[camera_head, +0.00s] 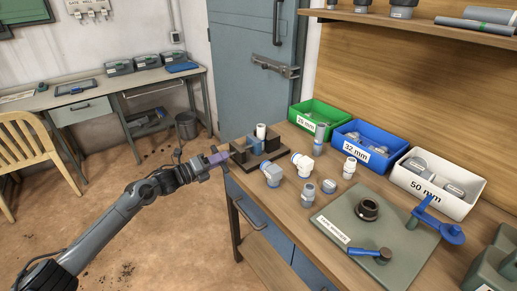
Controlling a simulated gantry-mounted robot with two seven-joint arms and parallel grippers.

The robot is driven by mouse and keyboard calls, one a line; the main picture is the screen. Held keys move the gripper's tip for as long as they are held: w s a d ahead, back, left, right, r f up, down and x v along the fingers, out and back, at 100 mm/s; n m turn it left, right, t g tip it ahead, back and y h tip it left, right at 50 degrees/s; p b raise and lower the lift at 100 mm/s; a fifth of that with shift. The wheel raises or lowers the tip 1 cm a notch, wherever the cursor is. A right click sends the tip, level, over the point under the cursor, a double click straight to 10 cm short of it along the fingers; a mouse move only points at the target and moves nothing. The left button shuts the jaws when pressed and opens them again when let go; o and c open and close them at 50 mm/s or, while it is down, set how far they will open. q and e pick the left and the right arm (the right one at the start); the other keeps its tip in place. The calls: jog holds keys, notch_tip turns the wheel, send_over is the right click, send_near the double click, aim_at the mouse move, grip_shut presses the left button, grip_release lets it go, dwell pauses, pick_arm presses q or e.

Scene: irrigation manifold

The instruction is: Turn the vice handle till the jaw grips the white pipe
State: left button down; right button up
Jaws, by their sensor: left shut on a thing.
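The dark vice (272,157) sits at the near left corner of the wooden workbench, with a blue part (254,144) between its dark blocks. The white pipe (261,131) stands upright in the vice. At this size I cannot tell whether the jaw touches the pipe. My left gripper (227,155) reaches in from the left, at the vice's left end beyond the bench edge. It is shut on the vice handle, which is mostly hidden by the fingers. A purple part shows at the gripper. My right gripper is not in view.
Green (314,118), blue (361,145) and white (436,184) bins line the back. A green-grey board (345,215) with a blue-handled tool lies at the front right. Open floor lies left of the bench.

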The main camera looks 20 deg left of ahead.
pick_arm(q)
jog(key=shift+f+m+b, duration=0.1)
jog(key=shift+m+b, duration=0.5)
jog(key=shift+m, duration=0.3)
jog(key=shift+m+b, duration=0.75)
jog(key=shift+m, duration=0.15)
jog(key=shift+m+b, duration=0.5)
jog(key=shift+m, duration=0.8)
